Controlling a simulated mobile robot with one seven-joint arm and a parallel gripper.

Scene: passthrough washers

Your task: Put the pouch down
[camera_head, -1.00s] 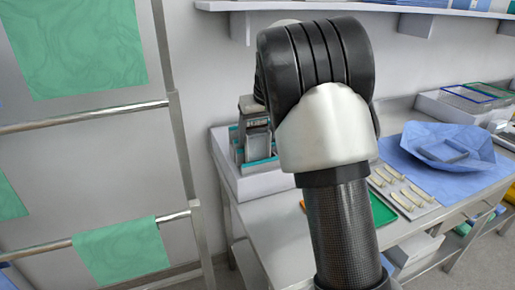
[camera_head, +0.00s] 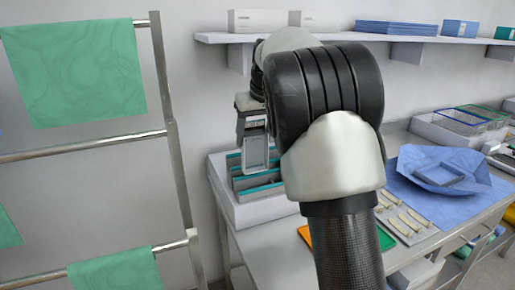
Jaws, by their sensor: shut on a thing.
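My gripper (camera_head: 254,128) points down at the left of my arm, above a white bin (camera_head: 272,209). It is shut on a grey, flat, upright pouch (camera_head: 256,154) with a pale middle, which hangs down over the back part of the bin. The bin holds several upright grey pieces with teal edges (camera_head: 257,188). My arm hides the bin's right end. The pouch's lower edge overlaps the bin in the picture, and I cannot tell whether it touches the contents.
A rack with green cloths (camera_head: 75,75) stands left. A wall shelf (camera_head: 222,38) is above.

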